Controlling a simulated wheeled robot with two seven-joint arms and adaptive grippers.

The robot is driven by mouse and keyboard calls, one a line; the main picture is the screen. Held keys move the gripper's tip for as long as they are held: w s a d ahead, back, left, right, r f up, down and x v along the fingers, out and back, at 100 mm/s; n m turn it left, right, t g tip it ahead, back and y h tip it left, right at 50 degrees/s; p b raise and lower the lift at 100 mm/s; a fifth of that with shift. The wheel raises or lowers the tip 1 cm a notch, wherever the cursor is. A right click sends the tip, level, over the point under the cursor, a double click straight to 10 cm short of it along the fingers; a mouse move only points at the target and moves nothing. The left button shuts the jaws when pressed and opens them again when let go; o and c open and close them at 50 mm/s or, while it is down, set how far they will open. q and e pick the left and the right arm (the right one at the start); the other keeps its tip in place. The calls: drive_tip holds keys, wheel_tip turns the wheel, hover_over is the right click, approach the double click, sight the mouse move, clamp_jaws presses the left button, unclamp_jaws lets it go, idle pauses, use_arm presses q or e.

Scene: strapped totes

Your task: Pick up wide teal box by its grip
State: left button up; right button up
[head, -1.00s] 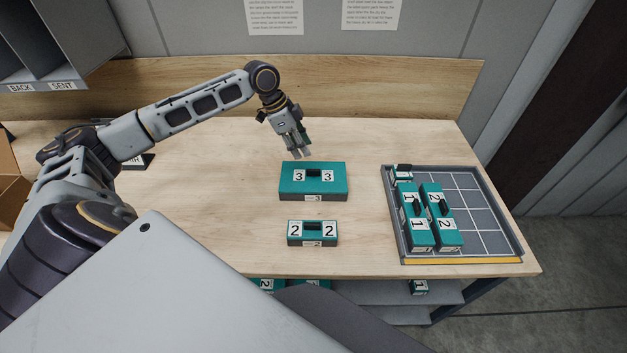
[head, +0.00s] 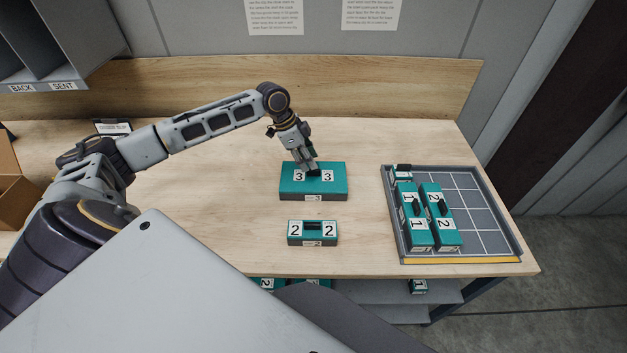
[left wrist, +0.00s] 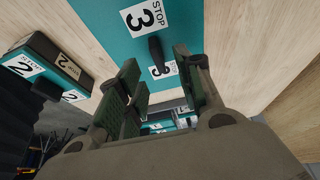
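The wide teal box (head: 313,188), labelled 3 on both sides of its dark grip, lies on the wooden table in the middle of the head view. My left gripper (head: 312,168) is right above the box's grip. In the left wrist view, the teal top (left wrist: 107,28) lies beyond the fingers. The black grip (left wrist: 156,52) shows in the gap between the two spread fingers of my left gripper (left wrist: 158,66). The fingers are open; whether they touch the grip cannot be told. My right gripper is not in view.
A smaller teal box (head: 312,240) labelled 2 stands just in front. A grey gridded tray (head: 480,215) to the right holds several teal boxes at its left side. A cardboard box (head: 12,185) is at the left edge. The table left of the wide box is clear.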

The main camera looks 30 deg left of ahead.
sight(313, 177)
use_arm(q)
drive_tip(key=shift+p+x, duration=0.35)
drive_tip(key=shift+x, duration=1.75)
drive_tip(key=shift+s+a, duration=0.1)
drive_tip(key=shift+s, duration=0.05)
clamp_jaws()
